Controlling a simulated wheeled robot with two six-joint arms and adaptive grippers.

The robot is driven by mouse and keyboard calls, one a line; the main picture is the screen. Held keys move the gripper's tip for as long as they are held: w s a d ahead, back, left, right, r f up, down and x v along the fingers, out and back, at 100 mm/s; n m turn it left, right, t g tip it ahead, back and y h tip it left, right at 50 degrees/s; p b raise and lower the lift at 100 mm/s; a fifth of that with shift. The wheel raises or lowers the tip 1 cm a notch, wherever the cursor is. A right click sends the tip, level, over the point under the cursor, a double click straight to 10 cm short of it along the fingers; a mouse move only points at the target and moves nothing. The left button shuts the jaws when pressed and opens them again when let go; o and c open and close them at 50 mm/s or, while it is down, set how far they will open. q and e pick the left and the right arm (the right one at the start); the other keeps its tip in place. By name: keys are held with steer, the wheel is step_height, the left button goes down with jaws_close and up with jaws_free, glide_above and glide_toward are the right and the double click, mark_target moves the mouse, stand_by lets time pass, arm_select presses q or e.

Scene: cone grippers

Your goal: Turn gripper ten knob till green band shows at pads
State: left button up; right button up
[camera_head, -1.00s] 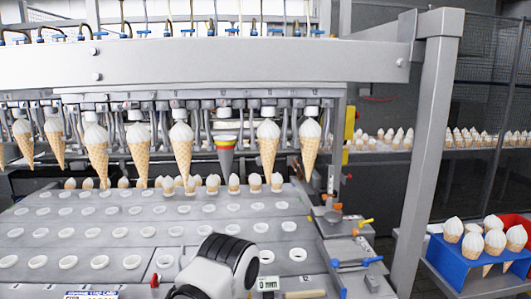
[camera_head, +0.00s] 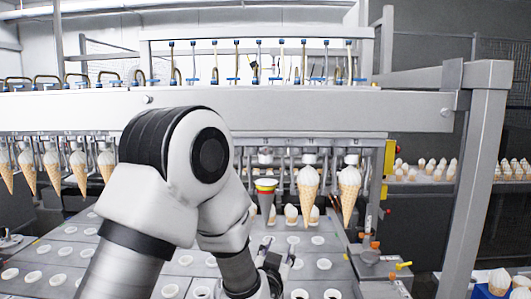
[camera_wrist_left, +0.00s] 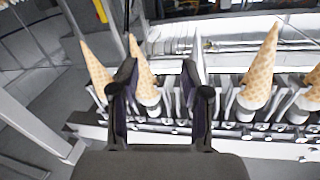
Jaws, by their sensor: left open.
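A grey cone with yellow and red bands near its top (camera_head: 266,197) hangs point down in the row of holders, just left of two wafer cones. My left arm crosses in front of the machine, and my left gripper (camera_head: 276,262) is below the grey cone in the head view. In the left wrist view the gripper (camera_wrist_left: 156,75) has its two dark fingers apart, with nothing held between them. A wafer cone (camera_wrist_left: 143,70) shows beyond the gap, and a grey cone (camera_wrist_left: 197,50) shows beside the right finger. I cannot make out the knob. My right gripper is out of view.
Wafer cones (camera_head: 308,190) hang along the machine's beam (camera_head: 300,110). Below is a grey plate with rows of white-ringed holes (camera_head: 318,241). A grey post (camera_head: 475,190) stands at right, with a blue holder (camera_head: 490,290) beyond it.

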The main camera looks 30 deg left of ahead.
mark_target(265, 152)
arm_select(q)
step_height(265, 152, up, 19)
steer(key=s+a+n+t+y+p, duration=0.1)
steer(key=s+a+n+t+y, duration=0.2)
steer(key=y, duration=0.2)
steer(key=p+x, duration=0.1)
steer(key=x, duration=0.1)
steer(key=p+x, duration=0.1)
steer(key=x, duration=0.2)
steer(key=p+x, duration=0.2)
steer(key=shift+w+a+f, duration=0.15)
steer(key=shift+w+f, duration=0.05)
steer(key=shift+w, duration=0.35)
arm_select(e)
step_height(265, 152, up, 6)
arm_select(q)
jaws_close()
